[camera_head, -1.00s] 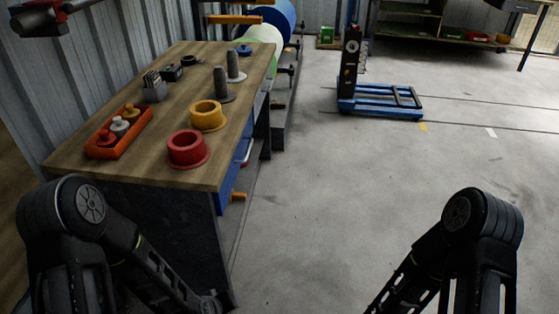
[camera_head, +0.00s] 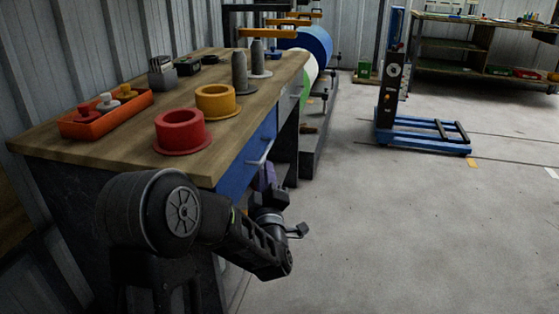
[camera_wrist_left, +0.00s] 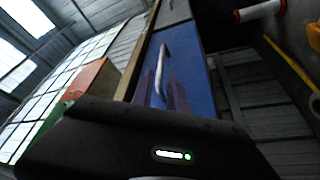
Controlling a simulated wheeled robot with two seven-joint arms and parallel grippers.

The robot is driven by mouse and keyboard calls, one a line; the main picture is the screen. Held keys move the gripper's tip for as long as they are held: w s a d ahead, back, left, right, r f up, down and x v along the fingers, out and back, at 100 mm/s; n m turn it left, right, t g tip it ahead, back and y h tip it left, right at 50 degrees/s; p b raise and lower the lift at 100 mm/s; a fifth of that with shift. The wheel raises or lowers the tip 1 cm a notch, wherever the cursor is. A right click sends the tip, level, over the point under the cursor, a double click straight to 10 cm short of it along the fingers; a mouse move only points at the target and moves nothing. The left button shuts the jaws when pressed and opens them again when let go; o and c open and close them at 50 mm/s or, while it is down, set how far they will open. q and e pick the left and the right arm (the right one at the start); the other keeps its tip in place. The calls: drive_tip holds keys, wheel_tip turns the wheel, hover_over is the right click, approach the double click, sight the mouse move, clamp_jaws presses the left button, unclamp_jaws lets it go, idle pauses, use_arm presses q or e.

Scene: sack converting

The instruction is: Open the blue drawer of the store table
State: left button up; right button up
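The store table (camera_head: 150,75) stands at the left in the head view, wood-topped. Its blue drawer (camera_head: 236,178) is in the side facing the aisle and looks flush with the table. The drawer's pale bar handle (camera_head: 262,153) also shows in the left wrist view (camera_wrist_left: 163,60), on the blue front (camera_wrist_left: 200,88). My left gripper (camera_head: 266,178) is low beside the drawer, just below the handle in the head view. In the left wrist view its purple fingers (camera_wrist_left: 161,82) are apart, one on each side of the handle's near end; contact cannot be told. My right gripper is out of view.
On the tabletop are a red spool (camera_head: 181,132), a yellow spool (camera_head: 217,101), an orange tray (camera_head: 105,113) and grey cones (camera_head: 240,73). A blue lift stand (camera_head: 420,138) is farther back. The floor to the right is clear.

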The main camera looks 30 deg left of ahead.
sight(264, 153)
use_arm(q)
drive_tip(key=shift+b+x, duration=0.5)
drive_tip(key=shift+x, duration=3.4)
drive_tip(key=shift+c, duration=0.4)
clamp_jaws()
drive_tip(key=shift+f, duration=0.1)
